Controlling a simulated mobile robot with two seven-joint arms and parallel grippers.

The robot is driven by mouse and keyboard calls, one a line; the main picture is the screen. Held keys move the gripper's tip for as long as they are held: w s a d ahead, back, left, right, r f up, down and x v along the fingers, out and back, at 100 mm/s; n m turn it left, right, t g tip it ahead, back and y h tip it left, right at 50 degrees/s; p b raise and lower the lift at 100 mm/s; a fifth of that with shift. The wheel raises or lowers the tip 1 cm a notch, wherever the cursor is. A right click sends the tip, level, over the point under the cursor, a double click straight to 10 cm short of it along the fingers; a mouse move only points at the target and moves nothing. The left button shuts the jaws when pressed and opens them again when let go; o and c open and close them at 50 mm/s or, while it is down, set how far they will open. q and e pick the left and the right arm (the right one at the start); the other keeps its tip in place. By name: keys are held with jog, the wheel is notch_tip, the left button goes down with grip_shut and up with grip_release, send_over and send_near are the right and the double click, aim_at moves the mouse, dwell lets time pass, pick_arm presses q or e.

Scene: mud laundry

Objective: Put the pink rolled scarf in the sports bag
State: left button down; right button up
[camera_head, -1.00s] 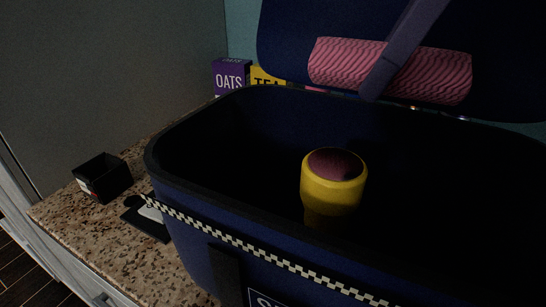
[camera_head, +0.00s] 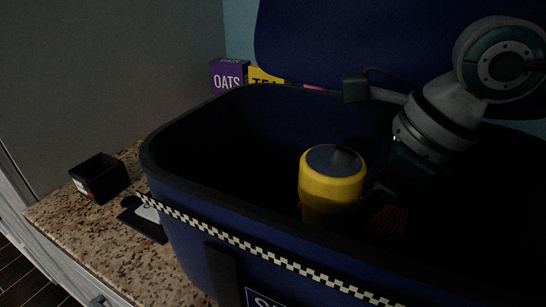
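The blue sports bag (camera_head: 190,215) stands open on the counter, with its lid raised behind. A yellow bottle (camera_head: 331,190) with a dark top stands inside it. The pink rolled scarf (camera_head: 391,220) shows as a small dim patch low inside the bag, right of the bottle; most of it is hidden in shadow. My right arm comes in from the upper right and reaches down into the bag, with the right gripper (camera_head: 385,188) just above the scarf, close to the bottle. Its fingers are too dark to read. My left gripper is not in view.
A small black open box (camera_head: 100,178) and a dark flat item (camera_head: 143,220) lie on the granite counter (camera_head: 85,235) left of the bag. A purple oats box (camera_head: 229,75) and a yellow tea box (camera_head: 264,76) stand behind the bag.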

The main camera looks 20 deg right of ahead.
jog(key=shift+f, duration=0.8)
jog(key=o, duration=1.4)
jog(key=shift+f, duration=0.1)
jog(key=shift+o, duration=0.2)
jog(key=v, duration=1.2)
